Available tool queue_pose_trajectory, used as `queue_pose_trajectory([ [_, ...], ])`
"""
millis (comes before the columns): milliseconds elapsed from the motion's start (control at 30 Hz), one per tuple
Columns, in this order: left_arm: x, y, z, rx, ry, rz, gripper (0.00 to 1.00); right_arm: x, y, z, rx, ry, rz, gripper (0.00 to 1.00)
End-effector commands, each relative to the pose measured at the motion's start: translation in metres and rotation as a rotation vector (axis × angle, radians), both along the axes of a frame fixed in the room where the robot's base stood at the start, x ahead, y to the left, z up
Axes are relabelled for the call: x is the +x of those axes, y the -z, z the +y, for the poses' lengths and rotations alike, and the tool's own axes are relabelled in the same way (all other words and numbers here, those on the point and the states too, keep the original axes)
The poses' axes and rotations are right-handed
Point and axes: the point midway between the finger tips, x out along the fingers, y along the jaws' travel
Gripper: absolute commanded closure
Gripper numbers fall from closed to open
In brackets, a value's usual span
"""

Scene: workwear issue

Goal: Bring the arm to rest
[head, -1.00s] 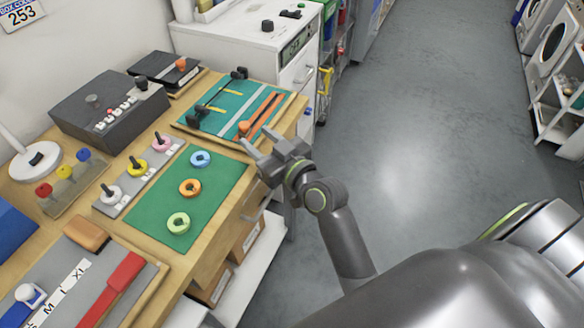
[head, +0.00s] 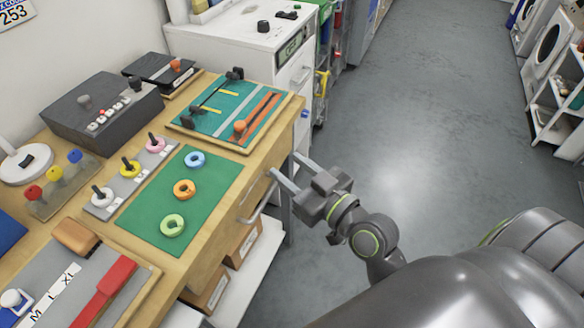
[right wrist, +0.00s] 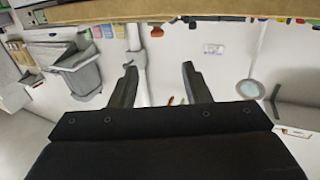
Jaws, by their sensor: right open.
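My right gripper (head: 291,172) is in the head view, just off the right edge of the wooden workbench (head: 262,158). Its two fingers are apart and nothing is between them. In the right wrist view the open fingers (right wrist: 157,85) frame only background, with a wooden edge (right wrist: 160,12) along the top. My left gripper is in neither view.
On the bench lie a green mat (head: 150,218) with blue, orange and green rings, a peg strip (head: 127,186) with rings, a teal slider board (head: 215,125) and a dark switch box (head: 100,115). A drawer handle (head: 258,203) is near the gripper. The floor (head: 420,130) at right is clear.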

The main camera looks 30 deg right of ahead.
Motion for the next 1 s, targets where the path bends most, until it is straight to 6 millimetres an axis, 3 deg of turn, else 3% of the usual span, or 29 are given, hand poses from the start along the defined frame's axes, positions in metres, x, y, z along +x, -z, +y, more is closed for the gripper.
queue_pose_trajectory([
  [233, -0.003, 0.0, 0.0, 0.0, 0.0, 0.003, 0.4, 0.001, 0.001, 0.0, 0.0, 0.001, 0.002, 0.57],
  [367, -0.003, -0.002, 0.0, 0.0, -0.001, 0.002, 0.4, 0.007, 0.02, -0.003, 0.002, 0.013, 0.047, 0.57],
  [467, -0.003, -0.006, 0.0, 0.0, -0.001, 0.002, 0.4, 0.016, 0.058, -0.01, 0.006, 0.039, 0.135, 0.57],
  [667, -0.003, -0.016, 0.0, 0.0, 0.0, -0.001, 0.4, 0.021, 0.17, -0.028, 0.002, 0.114, 0.377, 0.57],
  [867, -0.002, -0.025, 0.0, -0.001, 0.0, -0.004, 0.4, -0.006, 0.279, -0.047, -0.027, 0.183, 0.614, 0.57],
  [1000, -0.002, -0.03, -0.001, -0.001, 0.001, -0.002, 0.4, -0.043, 0.349, -0.06, -0.054, 0.225, 0.774, 0.57],
])
